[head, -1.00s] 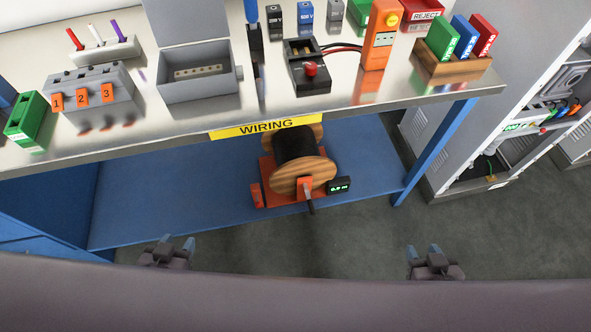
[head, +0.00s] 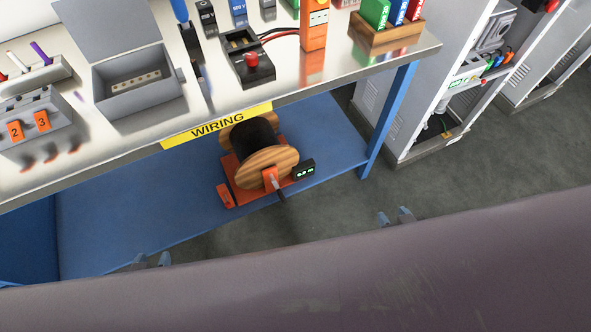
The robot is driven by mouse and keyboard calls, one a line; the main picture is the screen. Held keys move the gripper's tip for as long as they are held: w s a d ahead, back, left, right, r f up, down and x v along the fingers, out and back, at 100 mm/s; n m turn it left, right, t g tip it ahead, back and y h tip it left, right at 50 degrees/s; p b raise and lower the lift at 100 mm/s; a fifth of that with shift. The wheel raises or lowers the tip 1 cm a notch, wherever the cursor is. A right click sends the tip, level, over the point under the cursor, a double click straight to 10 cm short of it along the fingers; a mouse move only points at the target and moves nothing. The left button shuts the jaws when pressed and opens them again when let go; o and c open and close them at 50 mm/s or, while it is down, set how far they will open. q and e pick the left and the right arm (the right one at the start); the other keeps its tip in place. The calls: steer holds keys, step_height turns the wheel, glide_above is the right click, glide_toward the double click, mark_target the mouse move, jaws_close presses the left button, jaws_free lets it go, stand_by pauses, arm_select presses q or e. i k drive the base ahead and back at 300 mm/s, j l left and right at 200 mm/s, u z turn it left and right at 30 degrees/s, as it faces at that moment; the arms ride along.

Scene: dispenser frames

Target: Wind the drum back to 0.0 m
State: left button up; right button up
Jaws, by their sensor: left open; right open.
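The drum (head: 267,163) has wooden flanges and black cable. It stands on an orange base on the blue lower shelf, under the yellow WIRING label. A dark crank handle (head: 281,195) sticks out from its front side and points down to the right. A small black counter (head: 304,170) with green digits sits to its right; the digits are too small to read surely. My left gripper (head: 152,260) is open and empty, below and left of the drum. My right gripper (head: 396,217) is open and empty, to the drum's right. Both are apart from the drum.
The steel bench top (head: 330,75) overhangs the drum and carries a grey box (head: 138,80), a black unit with a red knob (head: 251,62) and a wooden card holder (head: 385,38). A blue leg (head: 388,118) stands right of the drum. Open grey cabinets (head: 425,125) stand beyond. Floor is clear in front.

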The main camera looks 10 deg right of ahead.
mark_target(254, 142)
steer(key=i+l+u, duration=0.2)
steer(key=l, duration=0.7)
steer(key=i+l+u, duration=0.1)
steer(key=l+u, duration=0.15)
steer(key=l, duration=0.65)
steer(key=l+u, duration=0.2)
steer(key=l, duration=0.7)
steer(key=i, duration=0.05)
